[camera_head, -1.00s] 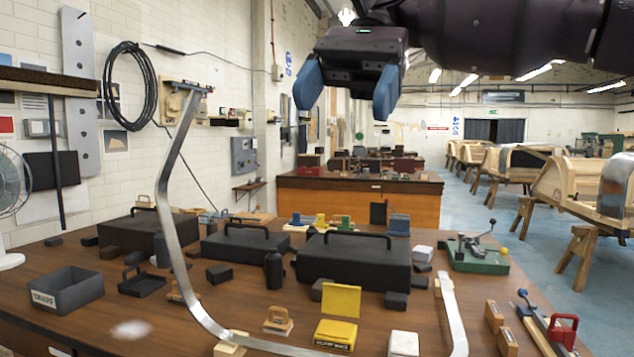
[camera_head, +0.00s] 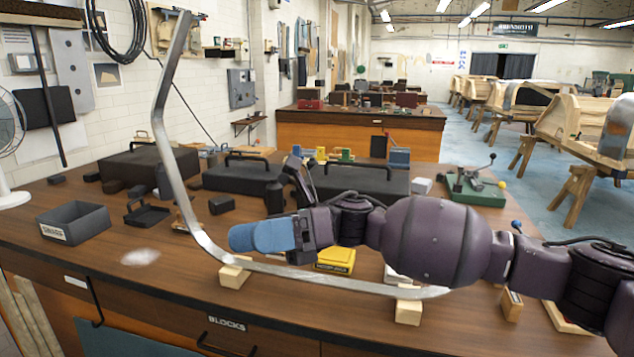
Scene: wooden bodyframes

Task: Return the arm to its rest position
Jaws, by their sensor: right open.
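My right arm reaches in from the right edge, low over the workbench (camera_head: 130,268). Its right gripper (camera_head: 246,237) points left with blue fingers, seen side-on so that one largely covers the other. It is open, and nothing shows held in it. The strip's lower part lies over two wooden blocks (camera_head: 234,271) (camera_head: 408,306). My left gripper is not in view.
Black cases (camera_head: 240,176) stand behind. A grey open bin (camera_head: 74,224) is at the left, and a green-based tool (camera_head: 476,188) at the right. The bench's left front has free room.

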